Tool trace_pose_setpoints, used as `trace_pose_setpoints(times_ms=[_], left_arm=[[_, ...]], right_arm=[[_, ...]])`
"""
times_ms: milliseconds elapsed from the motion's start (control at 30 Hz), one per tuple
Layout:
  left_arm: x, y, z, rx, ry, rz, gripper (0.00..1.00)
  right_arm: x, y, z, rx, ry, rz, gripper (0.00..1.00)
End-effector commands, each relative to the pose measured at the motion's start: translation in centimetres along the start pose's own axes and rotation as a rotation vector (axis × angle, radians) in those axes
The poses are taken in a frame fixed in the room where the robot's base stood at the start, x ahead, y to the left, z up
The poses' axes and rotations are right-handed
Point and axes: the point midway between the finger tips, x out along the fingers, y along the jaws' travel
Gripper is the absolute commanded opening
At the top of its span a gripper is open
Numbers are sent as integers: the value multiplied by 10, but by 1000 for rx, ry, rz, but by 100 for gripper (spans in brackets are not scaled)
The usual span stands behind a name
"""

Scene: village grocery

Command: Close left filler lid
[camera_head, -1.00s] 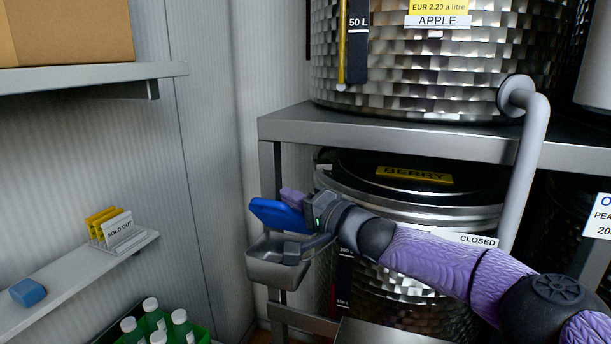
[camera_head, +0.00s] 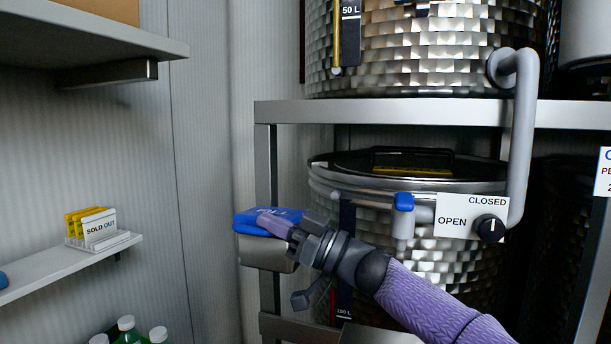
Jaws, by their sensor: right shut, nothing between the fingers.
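The left filler is a small metal box (camera_head: 264,254) mounted at the left post of the steel rack. Its blue lid (camera_head: 250,221), with partly hidden white lettering, lies about level over the top of the box; the gripper hides its right side, so I cannot tell whether it sits fully flush. My right gripper (camera_head: 274,223) reaches in from the lower right. My left gripper is not in view.
A lidded steel drum (camera_head: 350,185) stands on the rack behind my right arm, with a blue-topped tap (camera_head: 403,203) and a dial (camera_head: 490,228) near it. A grey pipe (camera_head: 523,140) runs down at right. A wall shelf (camera_head: 70,264) with sold-out signs (camera_head: 98,228) is at left.

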Motion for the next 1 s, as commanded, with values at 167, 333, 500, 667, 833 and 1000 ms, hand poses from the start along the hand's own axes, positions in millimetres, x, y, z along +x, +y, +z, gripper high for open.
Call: trace_pose_setpoints(times_ms=[167, 333, 500, 667, 833, 1000], left_arm=[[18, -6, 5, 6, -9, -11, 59], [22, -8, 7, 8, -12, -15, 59], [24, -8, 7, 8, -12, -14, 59], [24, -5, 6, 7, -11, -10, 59], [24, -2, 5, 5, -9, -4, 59], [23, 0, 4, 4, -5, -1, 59]], right_arm=[[-4, -3, 12, -98, 1, -35, 0], [-6, -5, 17, -141, 1, -52, 0], [-6, -5, 19, -160, 0, -57, 0], [-7, -5, 19, -163, -2, -58, 0], [-7, -5, 20, -162, -3, -57, 0], [-8, -5, 21, -160, -4, -57, 0]])
